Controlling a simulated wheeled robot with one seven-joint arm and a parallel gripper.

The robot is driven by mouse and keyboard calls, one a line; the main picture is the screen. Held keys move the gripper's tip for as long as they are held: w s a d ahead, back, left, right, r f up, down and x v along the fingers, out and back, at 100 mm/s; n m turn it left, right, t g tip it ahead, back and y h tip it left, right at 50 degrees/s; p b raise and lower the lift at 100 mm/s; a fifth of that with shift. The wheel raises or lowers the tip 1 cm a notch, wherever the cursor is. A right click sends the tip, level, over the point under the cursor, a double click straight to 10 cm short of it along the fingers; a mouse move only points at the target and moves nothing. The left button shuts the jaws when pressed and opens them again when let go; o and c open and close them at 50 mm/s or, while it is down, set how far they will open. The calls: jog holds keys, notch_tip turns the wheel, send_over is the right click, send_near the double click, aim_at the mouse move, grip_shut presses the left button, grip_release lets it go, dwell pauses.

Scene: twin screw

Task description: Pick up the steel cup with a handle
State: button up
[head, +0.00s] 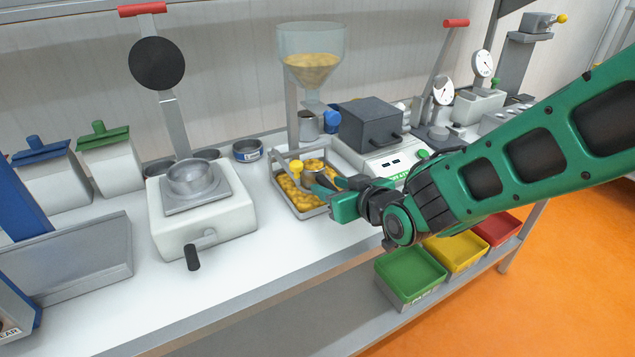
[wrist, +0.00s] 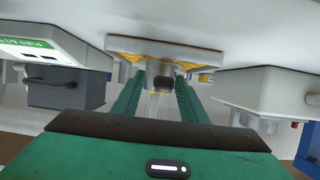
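A small grey steel cup (head: 308,179) shows at the tray of yellow pieces in the head view, partly hidden by my gripper. In the wrist view, a grey rounded body with a dark block in front, which looks like the cup and its handle (wrist: 162,76), lies between my fingers. My gripper (head: 328,184) reaches in from the right, close to the cup. In the wrist view my gripper (wrist: 157,85) has its two green fingers apart, one on each side of the dark block, with gaps visible. I cannot tell whether either finger touches it.
The metal tray (head: 313,212) of yellow pieces lies under the hopper (head: 312,50). A scale with a dark box (head: 371,124) is right of the tray, and a white press (head: 205,222) is left. The front counter is clear.

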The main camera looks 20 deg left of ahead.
jog(key=shift+w+a+f, duration=0.2)
jog(key=shift+w+a, duration=0.1)
grip_shut()
jog(key=shift+r, duration=0.1)
